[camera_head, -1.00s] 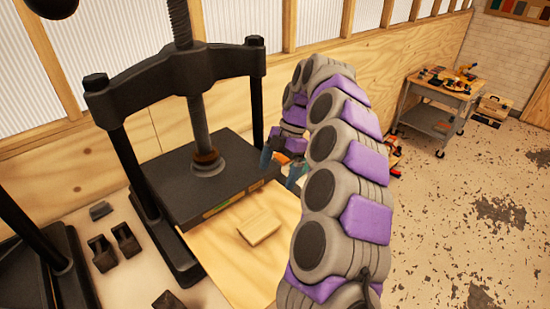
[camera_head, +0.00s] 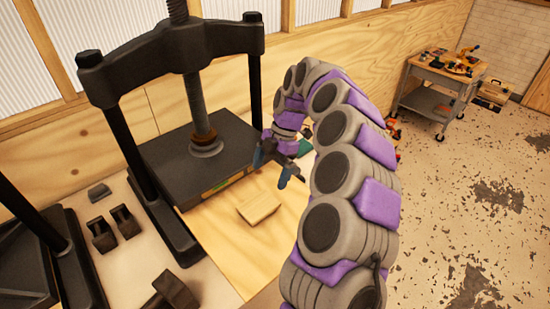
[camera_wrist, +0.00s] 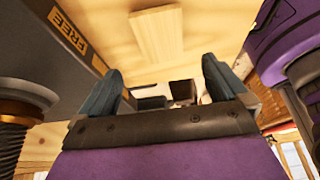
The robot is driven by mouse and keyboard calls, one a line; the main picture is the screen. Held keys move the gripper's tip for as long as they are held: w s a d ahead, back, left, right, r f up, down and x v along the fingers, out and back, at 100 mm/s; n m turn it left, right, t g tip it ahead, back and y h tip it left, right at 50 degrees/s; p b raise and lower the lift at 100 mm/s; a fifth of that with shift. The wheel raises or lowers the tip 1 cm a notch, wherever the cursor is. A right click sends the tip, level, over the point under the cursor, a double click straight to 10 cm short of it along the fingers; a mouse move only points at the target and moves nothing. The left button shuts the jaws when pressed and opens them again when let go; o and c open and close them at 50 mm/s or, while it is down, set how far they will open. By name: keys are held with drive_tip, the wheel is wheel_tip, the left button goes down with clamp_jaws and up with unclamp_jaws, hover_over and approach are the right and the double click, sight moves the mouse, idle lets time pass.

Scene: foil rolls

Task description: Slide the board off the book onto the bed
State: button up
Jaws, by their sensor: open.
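A pale wooden board (camera_head: 225,240) lies flat in front of the black press, its far edge close to the platen. A small wooden block (camera_head: 259,207) sits on it; the block also shows in the wrist view (camera_wrist: 157,32). I cannot make out a separate book; it may be hidden. The base under the platen, possibly the bed, is mostly hidden. My gripper (camera_head: 272,165) is open and empty, just right of the platen and beyond the block. In the wrist view its blue-grey fingers (camera_wrist: 163,88) are apart with nothing between them.
The black press platen (camera_head: 195,157) hangs from a screw between two posts, with a label on its front edge. Black metal parts (camera_head: 112,229) lie left of the press. A wood-panelled wall is behind. A grey cart (camera_head: 440,90) stands far right, with open floor before it.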

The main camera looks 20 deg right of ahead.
sight(258, 205)
drive_tip(key=b+x, duration=0.1)
drive_tip(key=x, duration=0.9)
drive_tip(key=shift+f+b, duration=0.25)
drive_tip(key=shift+b, duration=0.15)
drive_tip(key=shift+c, duration=0.2)
drive_tip(key=c, duration=0.9)
drive_tip(key=shift+a, duration=0.15)
